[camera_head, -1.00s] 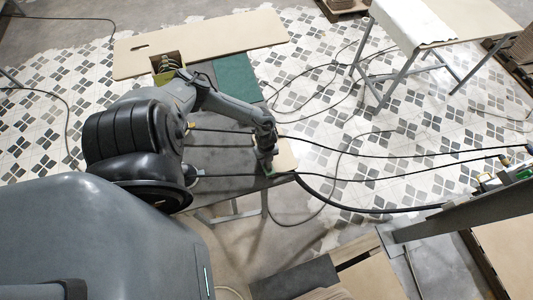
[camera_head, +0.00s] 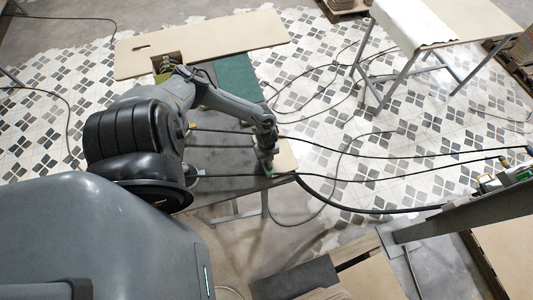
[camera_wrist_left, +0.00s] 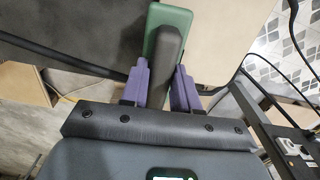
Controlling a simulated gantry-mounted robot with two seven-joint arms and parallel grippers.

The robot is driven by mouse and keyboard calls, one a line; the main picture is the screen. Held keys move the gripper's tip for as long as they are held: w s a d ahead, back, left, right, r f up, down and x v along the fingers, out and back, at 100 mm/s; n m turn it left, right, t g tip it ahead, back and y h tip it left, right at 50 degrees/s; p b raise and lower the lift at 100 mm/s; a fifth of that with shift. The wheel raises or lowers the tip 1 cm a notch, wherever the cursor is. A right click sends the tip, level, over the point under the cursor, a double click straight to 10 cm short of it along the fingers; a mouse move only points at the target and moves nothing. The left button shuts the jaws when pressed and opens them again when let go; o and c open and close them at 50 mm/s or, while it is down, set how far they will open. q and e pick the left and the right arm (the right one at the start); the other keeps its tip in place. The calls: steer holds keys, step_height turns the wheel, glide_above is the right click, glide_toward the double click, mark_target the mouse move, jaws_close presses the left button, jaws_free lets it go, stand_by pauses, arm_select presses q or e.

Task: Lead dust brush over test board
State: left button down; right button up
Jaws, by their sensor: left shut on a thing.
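My left gripper (camera_head: 268,168) is over the near right corner of the dark worktable. In the left wrist view, its purple fingers (camera_wrist_left: 162,84) are shut on the dark grey handle of the dust brush (camera_wrist_left: 166,20), which has a green body. The tan test board (camera_head: 288,157) shows beside the gripper at the table's right end, partly hidden by my left arm. It also shows in the wrist view (camera_wrist_left: 225,40), right of the brush. I cannot tell whether the brush touches the board. My right gripper is not in view.
Black cables (camera_head: 400,155) run from the table to the right. A green mat (camera_head: 236,77) and a box (camera_head: 168,62) are behind my left arm. A long tan board (camera_head: 215,42) lies at the back. Another table (camera_head: 470,20) stands at the upper right.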

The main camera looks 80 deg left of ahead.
arm_select(q)
steer(key=shift+r, duration=3.05)
